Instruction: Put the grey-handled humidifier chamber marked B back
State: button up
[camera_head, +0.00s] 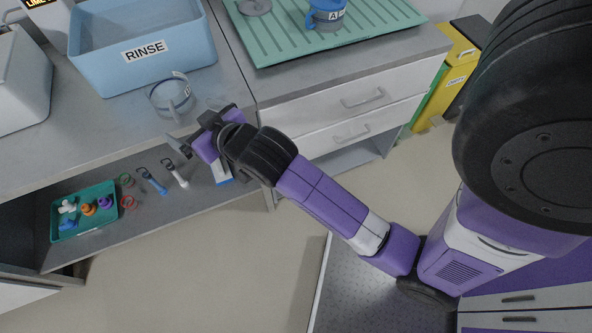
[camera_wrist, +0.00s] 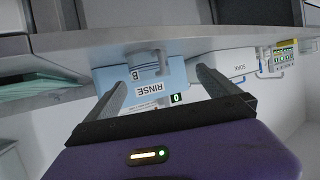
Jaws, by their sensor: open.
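A clear humidifier chamber with a grey handle (camera_head: 172,97) stands on the grey counter, just in front of the blue RINSE tub (camera_head: 143,48). In the wrist view, which is upside down, the chamber (camera_wrist: 146,68) shows between my fingers, with a B label in front of the tub. My gripper (camera_head: 195,126) is open and empty at the counter's front edge, near the chamber but apart from it. A second chamber with a blue handle, marked A (camera_head: 327,14), stands on the green ribbed mat (camera_head: 285,42) at the right.
A lower shelf holds a teal tray (camera_head: 62,232) of small coloured parts, rings and brushes. A white SOAK container (camera_wrist: 230,64) stands beside the RINSE tub. A yellow bin (camera_head: 461,56) stands at the far right. White drawers (camera_head: 350,98) lie below the mat.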

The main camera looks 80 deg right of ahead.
jog(key=s+a+f+n+t+y, duration=0.1)
jog(key=s+a+f+n+y, duration=0.25)
jog(key=s+a, duration=0.9)
jog(key=s+a+r+y, duration=0.1)
jog(key=s+r, duration=0.1)
jog(key=s, duration=0.5)
jog(key=s+a+r+n+t+y, duration=0.1)
jog(key=s+a+r, duration=0.1)
jog(key=s, duration=0.6)
jog(key=shift+r, duration=0.4)
